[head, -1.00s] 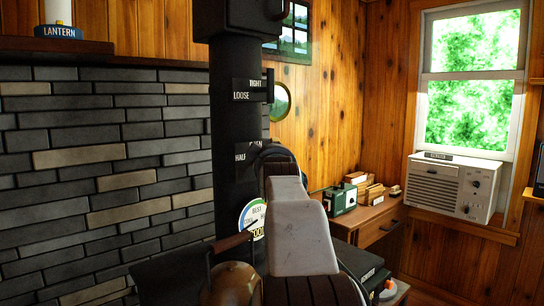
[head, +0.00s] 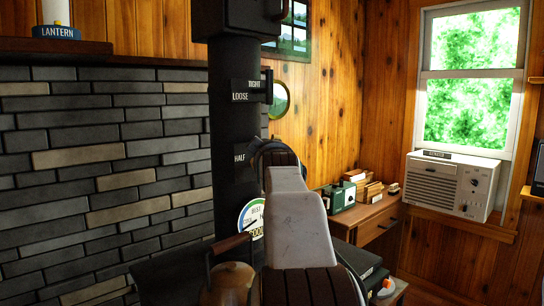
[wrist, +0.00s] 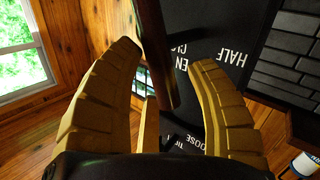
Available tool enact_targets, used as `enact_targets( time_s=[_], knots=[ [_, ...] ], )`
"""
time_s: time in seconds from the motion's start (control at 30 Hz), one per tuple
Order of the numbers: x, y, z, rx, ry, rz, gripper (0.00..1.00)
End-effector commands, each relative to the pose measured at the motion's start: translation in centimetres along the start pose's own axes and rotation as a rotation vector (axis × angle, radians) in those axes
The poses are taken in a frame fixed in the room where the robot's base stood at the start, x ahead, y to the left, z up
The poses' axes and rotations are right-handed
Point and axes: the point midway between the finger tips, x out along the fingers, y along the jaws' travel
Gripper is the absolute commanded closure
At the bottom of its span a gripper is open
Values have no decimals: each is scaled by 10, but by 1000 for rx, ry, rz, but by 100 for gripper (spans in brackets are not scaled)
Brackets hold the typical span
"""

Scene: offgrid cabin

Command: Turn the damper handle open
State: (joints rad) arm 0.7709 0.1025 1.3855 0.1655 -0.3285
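The damper handle (wrist: 158,60) is a brown rod in the wrist view, running down from the top edge across the dark flue face. My gripper (wrist: 166,54) is open, with one yellow finger on each side of the rod. The rod lies between the fingertips in the picture, nearer the left one; I cannot tell whether they touch. The HALF label (wrist: 232,57) shows upside down, right of the right fingertip; other lettering is partly covered. In the head view, the black flue pipe (head: 222,110) stands behind my arm, which hides the handle and fingers.
A TIGHT/LOOSE plate with a lever (head: 268,86) sits higher on the pipe. A round gauge (head: 251,218) and a kettle (head: 229,284) are low beside my arm. A brick wall (head: 100,170) is left, a wooden desk (head: 370,222) right.

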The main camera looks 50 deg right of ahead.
Motion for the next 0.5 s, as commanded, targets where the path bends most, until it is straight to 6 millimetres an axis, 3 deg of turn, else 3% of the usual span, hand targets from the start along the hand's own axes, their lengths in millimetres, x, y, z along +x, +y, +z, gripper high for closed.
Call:
enact_targets(
  time_s=[0.33, 0.5],
  knots=[
    [-1, 0, 1, -1, -1, 1, 42],
    [-11, 1, 0, -1, 0, 1, 42]
  ],
)
